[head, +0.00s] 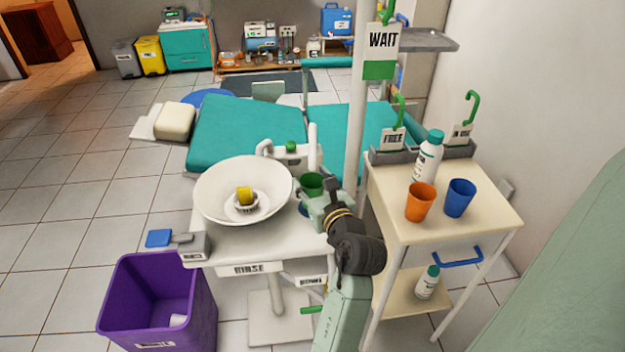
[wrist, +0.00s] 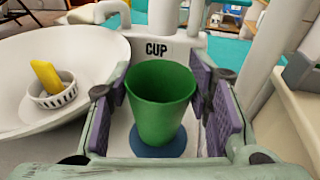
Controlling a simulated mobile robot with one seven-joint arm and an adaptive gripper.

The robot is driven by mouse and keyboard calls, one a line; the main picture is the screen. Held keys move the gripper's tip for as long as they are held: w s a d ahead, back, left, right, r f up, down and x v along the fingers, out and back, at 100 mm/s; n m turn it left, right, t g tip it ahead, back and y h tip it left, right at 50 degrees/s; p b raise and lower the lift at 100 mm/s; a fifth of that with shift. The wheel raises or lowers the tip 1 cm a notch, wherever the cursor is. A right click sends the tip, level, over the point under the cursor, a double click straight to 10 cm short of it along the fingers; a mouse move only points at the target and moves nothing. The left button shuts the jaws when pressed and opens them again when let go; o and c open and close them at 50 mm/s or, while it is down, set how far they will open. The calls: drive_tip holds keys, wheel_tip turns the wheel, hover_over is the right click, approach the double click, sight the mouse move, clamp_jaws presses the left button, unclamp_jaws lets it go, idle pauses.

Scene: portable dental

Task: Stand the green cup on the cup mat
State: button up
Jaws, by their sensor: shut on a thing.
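The green cup (head: 311,184) is upright at the right side of the white rinse unit, beside the big white bowl. In the wrist view the green cup (wrist: 160,108) stands between the purple pads of my gripper (wrist: 163,88), which is shut on it. The round blue cup mat (wrist: 158,146) shows directly under the cup's base, below the CUP label. A sliver of the mat (head: 303,209) shows in the head view. I cannot tell whether the cup's base touches the mat. My gripper (head: 315,193) hides part of the cup in the head view.
The white bowl (head: 218,205) with a yellow piece (head: 244,195) in a strainer is close on the left. A white pole (head: 358,120) rises behind. The cart (head: 408,245) at right holds an orange cup (head: 420,202), blue cup (head: 459,198) and bottle (head: 428,158). A purple bin (head: 200,300) stands front left.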

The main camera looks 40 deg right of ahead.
drive_tip(key=o, duration=0.9)
